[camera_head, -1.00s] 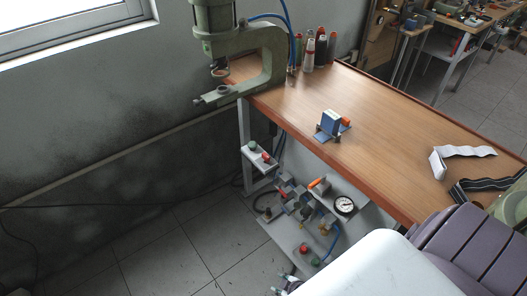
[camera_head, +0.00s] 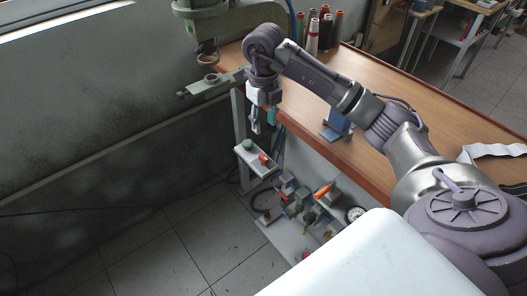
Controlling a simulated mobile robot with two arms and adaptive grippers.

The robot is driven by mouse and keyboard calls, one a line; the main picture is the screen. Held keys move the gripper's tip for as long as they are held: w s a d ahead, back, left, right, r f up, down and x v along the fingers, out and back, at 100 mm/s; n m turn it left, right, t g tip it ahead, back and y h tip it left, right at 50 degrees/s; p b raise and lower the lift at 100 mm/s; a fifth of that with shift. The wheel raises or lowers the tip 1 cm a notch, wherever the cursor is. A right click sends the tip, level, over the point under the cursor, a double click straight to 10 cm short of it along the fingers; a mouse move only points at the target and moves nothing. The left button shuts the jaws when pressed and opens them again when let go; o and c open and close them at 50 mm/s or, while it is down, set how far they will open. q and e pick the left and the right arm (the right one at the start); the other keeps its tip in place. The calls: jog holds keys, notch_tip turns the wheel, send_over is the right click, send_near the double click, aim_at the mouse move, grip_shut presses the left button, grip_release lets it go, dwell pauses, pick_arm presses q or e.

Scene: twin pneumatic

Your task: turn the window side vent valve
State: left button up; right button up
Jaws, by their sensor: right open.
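A pneumatic panel (camera_head: 290,240) stands low under the table's front edge, carrying several fittings, hoses and knobs. An orange lever (camera_head: 324,190) lies on its right part, and a smaller red part (camera_head: 283,195) sits among grey blocks to the left. I cannot tell which of these is the window side vent valve. My right gripper (camera_head: 263,122) hangs pointing down beside the table's left front corner, above the panel and apart from it. It is open and empty. My left gripper is not in view.
A small box with a green knob (camera_head: 248,145) and a red knob (camera_head: 264,159) is just below my gripper. A green press (camera_head: 208,20) stands at the table's left end. The wooden table (camera_head: 440,115) bears a blue block (camera_head: 338,122). Floor at left is clear.

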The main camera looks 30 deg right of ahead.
send_over(264, 157)
notch_tip(264, 157, down, 5)
jog(key=shift+r+p, duration=0.15)
jog(key=shift+p, duration=0.25)
notch_tip(264, 157, down, 7)
jog(key=shift+f+p, duration=0.2)
jog(key=shift+p, duration=0.25)
jog(key=shift+f, duration=0.6)
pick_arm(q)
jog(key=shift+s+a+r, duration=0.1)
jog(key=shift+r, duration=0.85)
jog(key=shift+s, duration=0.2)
pick_arm(e)
grip_shut()
